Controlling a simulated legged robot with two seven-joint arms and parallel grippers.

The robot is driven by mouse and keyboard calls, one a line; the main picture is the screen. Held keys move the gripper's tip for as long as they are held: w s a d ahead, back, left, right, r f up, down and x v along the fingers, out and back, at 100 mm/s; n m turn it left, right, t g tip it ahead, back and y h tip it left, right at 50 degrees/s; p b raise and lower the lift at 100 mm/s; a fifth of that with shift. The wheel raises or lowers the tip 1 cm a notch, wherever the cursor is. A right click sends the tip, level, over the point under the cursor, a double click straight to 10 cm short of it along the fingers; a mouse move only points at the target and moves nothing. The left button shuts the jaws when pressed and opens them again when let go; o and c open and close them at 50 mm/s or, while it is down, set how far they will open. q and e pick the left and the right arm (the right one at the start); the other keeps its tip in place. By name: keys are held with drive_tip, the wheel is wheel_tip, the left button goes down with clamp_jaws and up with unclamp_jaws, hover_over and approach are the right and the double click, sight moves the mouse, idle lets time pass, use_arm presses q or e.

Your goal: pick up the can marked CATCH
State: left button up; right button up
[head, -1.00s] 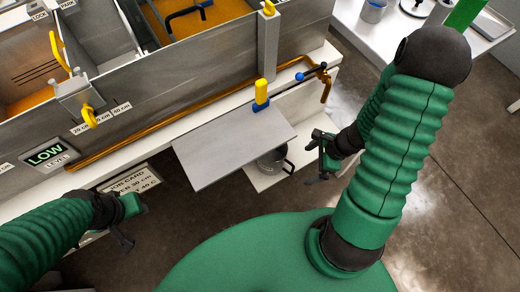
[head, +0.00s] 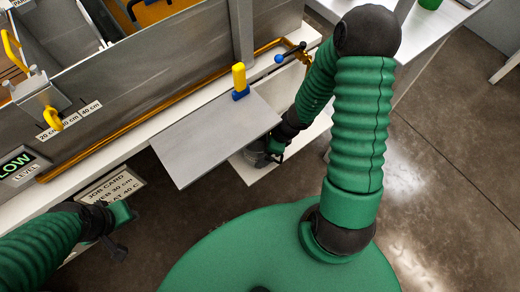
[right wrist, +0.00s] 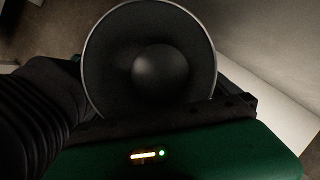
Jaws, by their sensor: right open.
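A grey can (head: 255,157) stands on the low white shelf, partly hidden under the grey drop plate and behind my right gripper. No marking on it can be read. In the right wrist view the can's round open mouth (right wrist: 105,60) fills the upper middle, with a pale rim, a dark inside and a rounded dark form in it. My right gripper (head: 270,155) is open and right at the can; whether its fingers touch it cannot be told. My left gripper (head: 120,235) hangs apart at the lower left, near the job card; its fingers are unclear.
The grey plate (head: 215,135) juts out just above and left of the can. A yellow-and-blue handle (head: 239,80) stands at its back edge. The metal bath (head: 160,70) and brass pipe (head: 110,136) lie behind. Open floor (head: 440,180) is at right.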

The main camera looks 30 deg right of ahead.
drive_tip(key=shift+r, duration=0.1)
drive_tip(key=c, duration=1.4)
drive_tip(key=shift+c, duration=0.2)
